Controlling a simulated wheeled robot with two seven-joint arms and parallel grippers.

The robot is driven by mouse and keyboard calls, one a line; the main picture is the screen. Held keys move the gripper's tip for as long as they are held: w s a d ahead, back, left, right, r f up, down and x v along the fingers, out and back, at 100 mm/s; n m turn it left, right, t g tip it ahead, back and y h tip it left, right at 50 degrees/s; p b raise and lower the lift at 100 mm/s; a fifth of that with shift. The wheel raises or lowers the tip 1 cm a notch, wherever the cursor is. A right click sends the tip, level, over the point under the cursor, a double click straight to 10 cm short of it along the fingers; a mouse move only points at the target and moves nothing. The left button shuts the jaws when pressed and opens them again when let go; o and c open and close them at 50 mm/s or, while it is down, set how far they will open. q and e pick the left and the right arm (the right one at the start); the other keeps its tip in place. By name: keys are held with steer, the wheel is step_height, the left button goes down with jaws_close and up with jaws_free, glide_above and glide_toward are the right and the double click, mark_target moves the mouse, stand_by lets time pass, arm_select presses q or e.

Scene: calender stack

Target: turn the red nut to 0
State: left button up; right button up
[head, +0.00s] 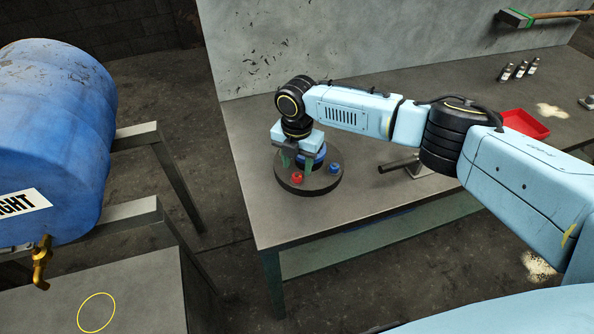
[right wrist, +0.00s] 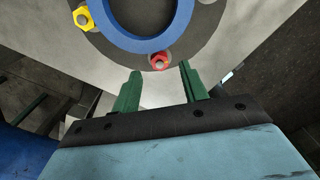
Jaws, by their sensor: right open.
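The red nut (head: 297,176) sits near the front left rim of a dark round base (head: 310,184) on the workbench. In the right wrist view the red nut (right wrist: 159,62) lies just beyond and between the two green fingers. My right gripper (right wrist: 158,78) is open and empty, pointing down over the base; in the head view the right gripper (head: 298,165) partly hides the base. A blue nut (head: 334,169) is on the right of the base. A yellow nut (right wrist: 82,16) and a blue ring (right wrist: 135,38) show in the right wrist view. Any number marks are not readable. My left gripper is not in view.
The bench (head: 240,142) has a back panel (head: 300,40). A metal tool (head: 400,165) lies right of the base. A red tray (head: 525,123) and small bottles (head: 519,70) are farther right.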

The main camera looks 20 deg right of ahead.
mark_target(297, 176)
steer(key=shift+f, duration=1.8)
jaws_close()
steer(key=shift+m, duration=0.4)
